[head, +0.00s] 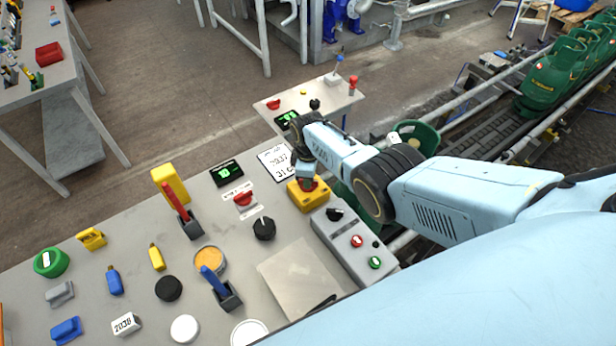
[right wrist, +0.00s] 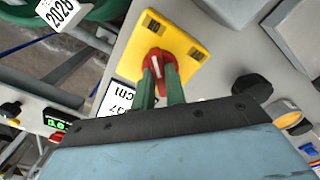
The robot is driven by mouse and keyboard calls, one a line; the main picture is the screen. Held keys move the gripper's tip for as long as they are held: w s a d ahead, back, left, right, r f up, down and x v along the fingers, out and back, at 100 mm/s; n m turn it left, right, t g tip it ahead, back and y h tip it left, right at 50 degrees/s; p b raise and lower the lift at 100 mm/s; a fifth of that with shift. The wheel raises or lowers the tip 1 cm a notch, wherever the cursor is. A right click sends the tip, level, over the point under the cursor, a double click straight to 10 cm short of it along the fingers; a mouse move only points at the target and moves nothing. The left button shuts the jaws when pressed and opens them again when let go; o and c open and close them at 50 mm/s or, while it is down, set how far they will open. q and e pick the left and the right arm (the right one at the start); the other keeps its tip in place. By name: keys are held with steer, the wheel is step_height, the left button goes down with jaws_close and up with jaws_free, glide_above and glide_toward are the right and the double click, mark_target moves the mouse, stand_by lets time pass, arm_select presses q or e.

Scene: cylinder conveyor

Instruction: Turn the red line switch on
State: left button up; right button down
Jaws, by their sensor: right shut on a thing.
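The red switch is a rotary knob on a yellow plate (head: 298,200), at the right part of the grey bench in the head view. In the right wrist view the red knob (right wrist: 157,62) sits on the yellow plate (right wrist: 133,52), with a dark marking window at two of its corners. My right gripper (head: 307,178) comes down onto the knob from above. Its two green fingers (right wrist: 161,84) are shut on the knob, one on each side. The fingers hide part of the knob. My left gripper is in neither view.
A grey box with a black knob, a red button and a green button (head: 374,262) stands right beside the yellow plate. A black knob (head: 263,229), another red knob (head: 243,198) and a red-handled lever (head: 178,205) lie to the left. Green gas cylinders (head: 548,82) stand on the conveyor.

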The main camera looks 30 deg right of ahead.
stand_by(0.4)
steer(key=c, duration=1.4)
jaws_free()
steer(key=shift+c, duration=0.2)
steer(key=shift+r+p, duration=0.4)
steer(key=shift+r, duration=0.2)
step_height(320, 180, up, 12)
steer(key=p, duration=0.3)
steer(key=shift+r+p, duration=0.15)
steer(key=shift+p, duration=0.2)
